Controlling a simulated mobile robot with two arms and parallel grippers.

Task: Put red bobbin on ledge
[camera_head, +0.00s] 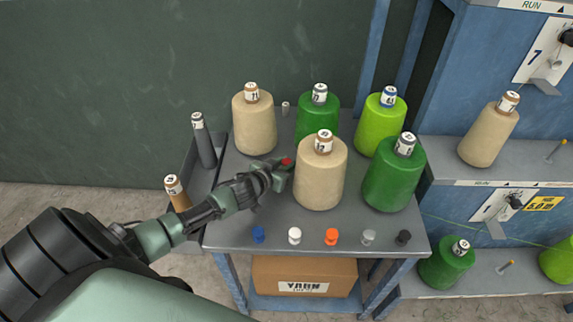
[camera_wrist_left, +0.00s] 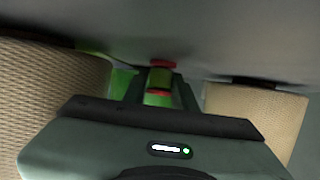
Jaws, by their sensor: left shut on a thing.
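A red bobbin (camera_head: 287,161) shows as a small red top between the tan cones on the grey table (camera_head: 225,226). My left gripper (camera_head: 279,169) is shut on it, reaching in from the left. In the left wrist view the red bobbin (camera_wrist_left: 160,80) stands between the fingers, its red ends showing; its middle is partly hidden. I cannot tell whether it touches the table. Grey machine ledges (camera_head: 540,172) lie at the right; I cannot tell which surface is the ledge meant. My right gripper is not in view.
Tan cones (camera_head: 320,175) and green cones (camera_head: 394,175) crowd around the left gripper. Blue (camera_head: 259,235), white (camera_head: 294,236), orange (camera_head: 331,237), grey and black bobbins line the table front. A side tray holds two tubes (camera_head: 204,141). A blue machine (camera_head: 480,100) stands at right.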

